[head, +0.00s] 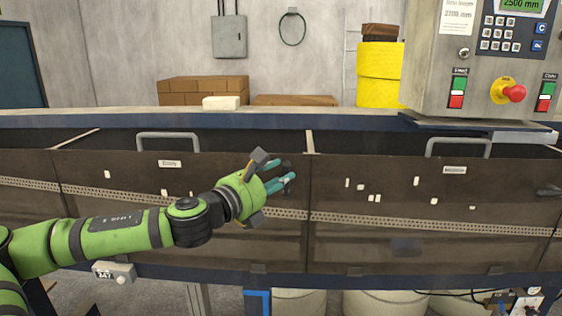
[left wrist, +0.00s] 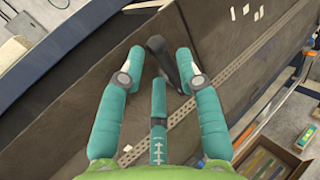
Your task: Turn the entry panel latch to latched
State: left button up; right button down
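The entry panel (head: 130,185) is the brown hinged panel on the left, with a small label reading "Entry" and a metal handle on top. Its top edge stands away from the frame, with a dark gap behind it. My left gripper (head: 288,173) is at the panel's upper right end, its teal fingers spread. In the left wrist view a dark latch lever (left wrist: 157,47) lies between the fingertips of this gripper (left wrist: 159,62), close to the right finger. I cannot tell whether they touch. My right gripper is not in view.
A second brown panel (head: 400,240) is on the right, with a dark latch (head: 549,191) at its right end. A control box (head: 480,60) with a red button (head: 514,93) stands above it. Cardboard boxes (head: 203,90) and a yellow drum (head: 380,72) stand behind.

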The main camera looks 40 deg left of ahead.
pick_arm(q)
jog(key=shift+w+r+p, duration=0.2)
jog(key=shift+w+p, duration=0.2)
jog(key=shift+w, duration=0.25)
jog(key=shift+w+f, duration=0.2)
jog(key=shift+w, duration=0.05)
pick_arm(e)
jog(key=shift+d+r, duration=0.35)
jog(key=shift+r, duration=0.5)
